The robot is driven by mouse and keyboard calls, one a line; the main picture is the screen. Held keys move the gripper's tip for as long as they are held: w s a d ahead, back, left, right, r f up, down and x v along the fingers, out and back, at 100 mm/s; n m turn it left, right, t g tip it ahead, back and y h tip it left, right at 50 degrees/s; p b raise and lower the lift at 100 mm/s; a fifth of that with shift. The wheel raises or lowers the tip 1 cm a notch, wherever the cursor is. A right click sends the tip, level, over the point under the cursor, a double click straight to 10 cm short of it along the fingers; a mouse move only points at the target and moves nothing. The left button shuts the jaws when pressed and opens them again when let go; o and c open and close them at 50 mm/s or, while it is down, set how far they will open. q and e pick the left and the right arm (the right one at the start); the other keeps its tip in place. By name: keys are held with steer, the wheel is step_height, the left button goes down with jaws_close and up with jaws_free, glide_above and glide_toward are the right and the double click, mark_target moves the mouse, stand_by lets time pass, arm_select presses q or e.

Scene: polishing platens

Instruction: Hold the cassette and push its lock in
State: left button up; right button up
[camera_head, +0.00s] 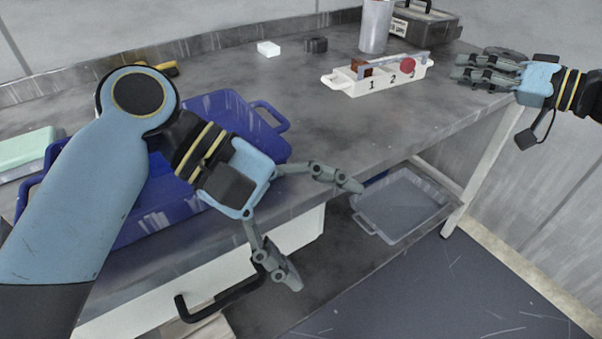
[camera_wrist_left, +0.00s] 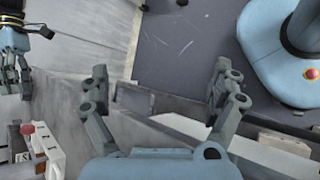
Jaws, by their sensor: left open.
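The white cassette (camera_head: 385,82), numbered 1, 2 and 3, sits on the grey bench near its front edge. A red round knob (camera_head: 408,65), perhaps the lock, shows near slot 3, and a brown block (camera_head: 361,68) near slot 1. A grey bar runs along its top. The cassette also shows at the lower left of the left wrist view (camera_wrist_left: 48,152). My left gripper (camera_head: 320,230) is open and empty in front of the bench, well away from the cassette. My right gripper (camera_head: 462,68) is right of the cassette, apart from it, its fingers pointing left; its opening is unclear.
A blue bin (camera_head: 240,112) stands on the bench behind my left arm. A metal cylinder (camera_head: 375,28) and a dark case (camera_head: 425,25) stand behind the cassette. A white block (camera_head: 268,48) lies farther left. A clear grey tray (camera_head: 405,205) is below the bench.

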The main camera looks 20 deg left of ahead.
arm_select(q)
steer(key=shift+n+t, duration=0.5)
steer(key=w+r, duration=0.2)
steer(key=w, duration=0.1)
steer(key=w+r, duration=0.2)
steer(key=w, duration=0.1)
steer(key=w+a+r, duration=0.1)
steer(key=w+r, duration=0.1)
steer(key=w, duration=0.1)
steer(key=shift+w+r, duration=0.1)
steer(key=shift+r, duration=0.05)
steer(key=w+a+r+n+t, duration=0.1)
steer(key=w+n, duration=0.2)
steer(key=w, duration=0.3)
steer(key=n+t+y, duration=0.1)
steer(key=n+t, duration=0.6)
steer(key=n, duration=0.7)
glide_toward(347, 75)
step_height(347, 75, up, 3)
steer(key=shift+w+d, duration=0.1)
steer(key=shift+w, duration=0.05)
steer(key=shift+y, duration=0.3)
steer(key=x, duration=1)
steer(key=shift+d+f, duration=0.15)
steer(key=shift+c, duration=0.4)
jaws_close()
steer(key=c, duration=0.9)
jaws_free()
